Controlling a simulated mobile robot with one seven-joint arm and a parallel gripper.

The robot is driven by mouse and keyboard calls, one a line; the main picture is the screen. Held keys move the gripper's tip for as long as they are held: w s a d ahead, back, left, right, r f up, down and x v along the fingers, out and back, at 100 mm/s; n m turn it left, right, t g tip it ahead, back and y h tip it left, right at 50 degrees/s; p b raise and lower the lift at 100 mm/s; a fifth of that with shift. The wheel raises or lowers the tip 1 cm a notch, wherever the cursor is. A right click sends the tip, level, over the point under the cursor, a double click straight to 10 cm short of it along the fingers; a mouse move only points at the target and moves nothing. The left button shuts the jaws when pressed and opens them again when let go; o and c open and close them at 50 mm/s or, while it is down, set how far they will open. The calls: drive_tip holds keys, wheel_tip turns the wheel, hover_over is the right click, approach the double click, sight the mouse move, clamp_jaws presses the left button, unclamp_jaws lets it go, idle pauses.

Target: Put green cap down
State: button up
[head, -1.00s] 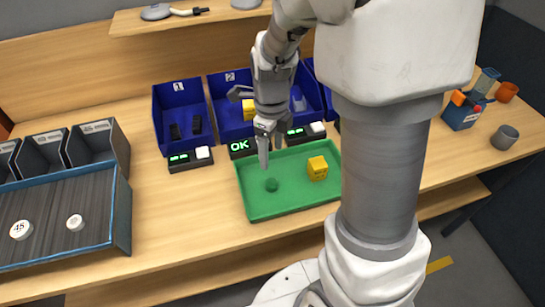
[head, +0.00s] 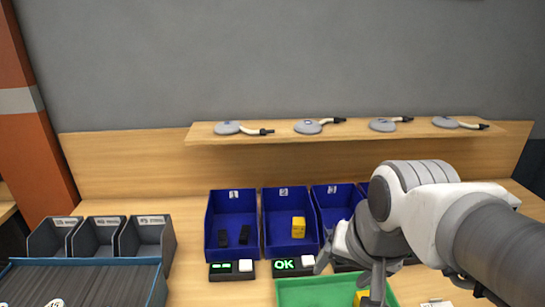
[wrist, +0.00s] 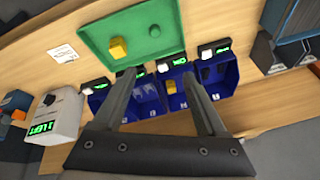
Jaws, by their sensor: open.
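The green cap (wrist: 155,31) lies on the floor of the green tray (wrist: 97,30) in the wrist view, apart from my gripper. In the head view only the tray's far part (head: 300,292) shows, and the cap is not visible there. My gripper (wrist: 163,75) is open, with nothing between its fingers; in the head view it is above the tray's right side (head: 350,270). A yellow block (wrist: 118,47) also sits in the tray, partly cut off in the head view (head: 362,298).
Blue bins (head: 232,220) stand in a row behind the tray; one holds a yellow block (head: 298,227). Small display boxes (head: 292,266) stand before them, one reading OK. Grey bins (head: 100,235) and a slatted conveyor (head: 90,285) are at left. A shelf (head: 290,133) runs above.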

drive_tip(key=s+n, duration=0.1)
drive_tip(key=n, duration=0.1)
drive_tip(key=s+r+n, duration=0.1)
drive_tip(key=n, duration=0.1)
drive_tip(key=shift+s+d+r+t, duration=0.1)
drive_tip(key=shift+s+r+t, duration=0.05)
drive_tip(key=shift+s+t, duration=0.25)
clamp_jaws()
idle(1.5)
